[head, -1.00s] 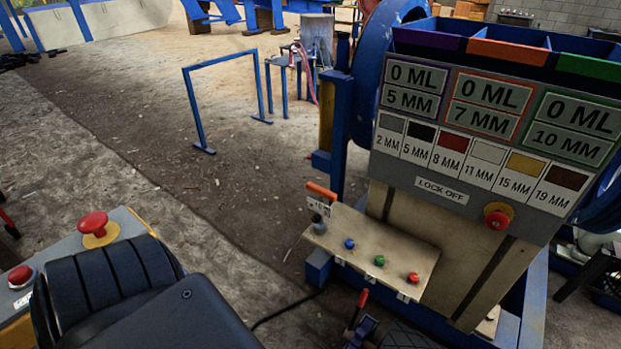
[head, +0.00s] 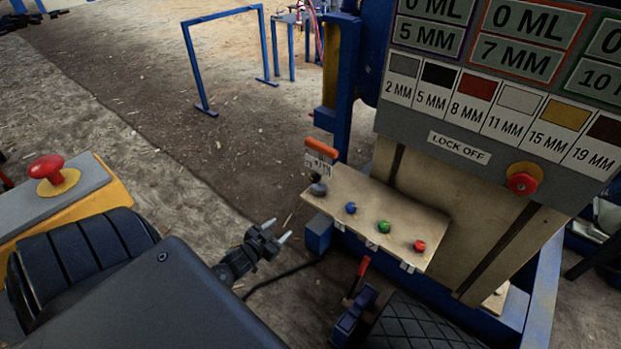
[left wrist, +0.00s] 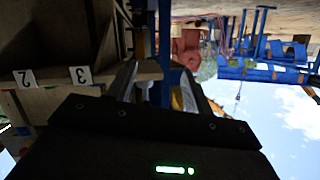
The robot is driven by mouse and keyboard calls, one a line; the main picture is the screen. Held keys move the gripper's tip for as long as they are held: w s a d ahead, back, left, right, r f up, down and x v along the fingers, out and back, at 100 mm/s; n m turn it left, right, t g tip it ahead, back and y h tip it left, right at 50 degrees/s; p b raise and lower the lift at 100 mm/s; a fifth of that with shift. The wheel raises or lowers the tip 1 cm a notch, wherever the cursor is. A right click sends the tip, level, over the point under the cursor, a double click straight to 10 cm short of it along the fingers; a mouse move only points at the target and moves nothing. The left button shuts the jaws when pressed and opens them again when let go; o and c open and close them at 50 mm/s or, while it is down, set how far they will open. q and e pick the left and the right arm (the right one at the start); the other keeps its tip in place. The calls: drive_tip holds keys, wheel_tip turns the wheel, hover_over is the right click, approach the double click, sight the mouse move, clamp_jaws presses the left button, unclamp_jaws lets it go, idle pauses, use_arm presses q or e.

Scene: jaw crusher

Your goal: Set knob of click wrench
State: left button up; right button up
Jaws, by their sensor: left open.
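A small panel (head: 385,222) juts from the machine's front with a dark grey knob (head: 318,188) at its left end. Behind the knob stands an orange-topped piece (head: 321,149) with a white marked plate (head: 318,166); I cannot tell whether these belong to the click wrench. My left gripper (head: 277,231) is open and empty, left of and below the knob, apart from the panel. In the left wrist view its two fingers (left wrist: 163,78) are spread with nothing between them; upside-down labels 2 and 3 show on a board (left wrist: 55,82).
Blue (head: 351,208), green (head: 384,226) and red (head: 419,245) buttons line the panel. A red-handled lever (head: 362,268) stands below it. A red emergency stop (head: 522,180) sits on the machine at right. A blue frame (head: 230,14) stands behind. Ground left of the panel is clear.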

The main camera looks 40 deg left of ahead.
sight(313, 181)
use_arm(q)
drive_tip(key=w+d+r+t+h+b, duration=0.15)
drive_tip(key=w+r+t, duration=0.25)
drive_tip(key=r, duration=0.8)
drive_tip(key=w, duration=0.9)
drive_tip(key=shift+w+d+f, duration=0.1)
drive_tip(key=shift+w, duration=0.6)
use_arm(e)
drive_tip(key=w, duration=0.1)
drive_tip(key=w+r, duration=0.1)
drive_tip(key=w, duration=0.1)
drive_tip(key=shift+w+a+r, duration=0.2)
drive_tip(key=shift+w+r, duration=0.15)
use_arm(q)
drive_tip(key=shift+c, duration=0.4)
use_arm(e)
drive_tip(key=shift+s, duration=0.1)
use_arm(q)
drive_tip(key=c, duration=0.9)
